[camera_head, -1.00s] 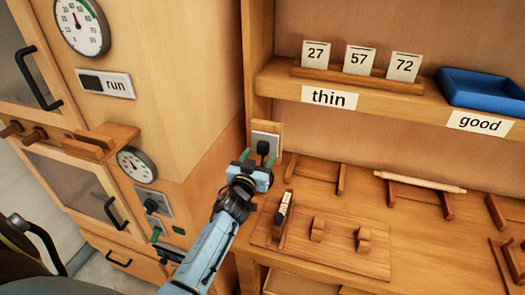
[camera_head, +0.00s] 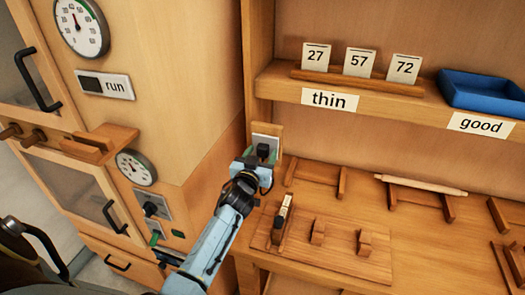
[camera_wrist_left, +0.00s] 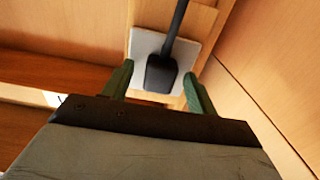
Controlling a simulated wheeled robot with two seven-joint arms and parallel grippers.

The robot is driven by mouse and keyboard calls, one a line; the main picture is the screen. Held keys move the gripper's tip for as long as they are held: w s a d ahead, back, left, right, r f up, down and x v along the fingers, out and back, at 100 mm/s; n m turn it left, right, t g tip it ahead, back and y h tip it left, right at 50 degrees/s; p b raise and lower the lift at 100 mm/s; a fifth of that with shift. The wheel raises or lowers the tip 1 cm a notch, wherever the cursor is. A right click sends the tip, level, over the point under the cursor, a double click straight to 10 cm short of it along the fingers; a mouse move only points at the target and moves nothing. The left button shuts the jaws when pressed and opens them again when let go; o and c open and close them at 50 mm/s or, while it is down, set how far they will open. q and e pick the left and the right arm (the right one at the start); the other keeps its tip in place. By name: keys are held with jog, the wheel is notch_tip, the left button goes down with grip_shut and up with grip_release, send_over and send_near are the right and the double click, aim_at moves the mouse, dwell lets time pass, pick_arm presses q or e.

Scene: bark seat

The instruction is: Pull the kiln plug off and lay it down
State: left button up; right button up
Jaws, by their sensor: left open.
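The black kiln plug (camera_head: 263,151) sits in a pale socket plate (camera_head: 266,139) on the wooden wall left of the shelf bay. In the left wrist view the plug (camera_wrist_left: 161,74) stands against the plate (camera_wrist_left: 146,45), its dark cord or stem running upward. My left gripper (camera_head: 260,157) is open at the plug. Its green fingertips (camera_wrist_left: 158,84) stand on either side of the plug, with gaps showing between them and it. The lower part of the plug is hidden by the gripper in the head view. My right gripper is not in view.
A wooden board (camera_head: 320,246) with upright pegs lies on the bench right of my left arm. A rolling pin (camera_head: 420,185) rests on wooden supports behind it. The kiln cabinet (camera_head: 170,95) stands at left. A blue tray (camera_head: 484,91) is on the shelf.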

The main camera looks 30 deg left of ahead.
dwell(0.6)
pick_arm(q)
grip_shut()
jog(key=shift+s, duration=0.1)
jog(key=shift+s, duration=0.1)
jog(key=shift+s+d+p, duration=0.15)
jog(key=shift+s+p, duration=0.2)
jog(key=shift+s, duration=0.1)
jog(key=shift+p+v, duration=0.95)
jog(key=shift+v, duration=1.4)
